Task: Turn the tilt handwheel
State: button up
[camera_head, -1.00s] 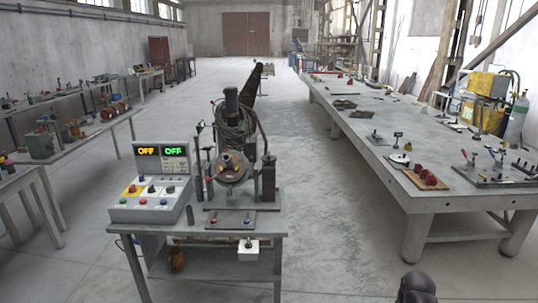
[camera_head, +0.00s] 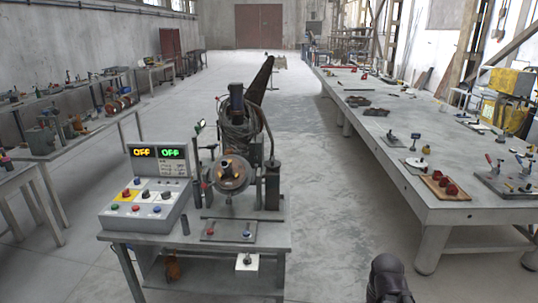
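The auger positioner (camera_head: 238,150) stands on a small grey bench in the middle of the view. A round metal disc (camera_head: 231,173) with a bright hub faces me at its front. I cannot tell for sure which part is the tilt handwheel; it is too small to make out or hidden. A dark rounded part of my arm (camera_head: 388,280) shows at the bottom right, well apart from the positioner. My gripper's fingers are not in view.
A control box (camera_head: 147,200) with buttons and two "OFF" displays stands on the bench (camera_head: 150,238), left of the positioner. A long grey table (camera_head: 440,207) with tools and red parts is on the right. Clear floor (camera_head: 330,215) lies between them.

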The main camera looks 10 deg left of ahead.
aim_at(272, 164)
jog(key=u, duration=0.1)
jog(key=i, duration=1.25)
jog(key=z, duration=0.2)
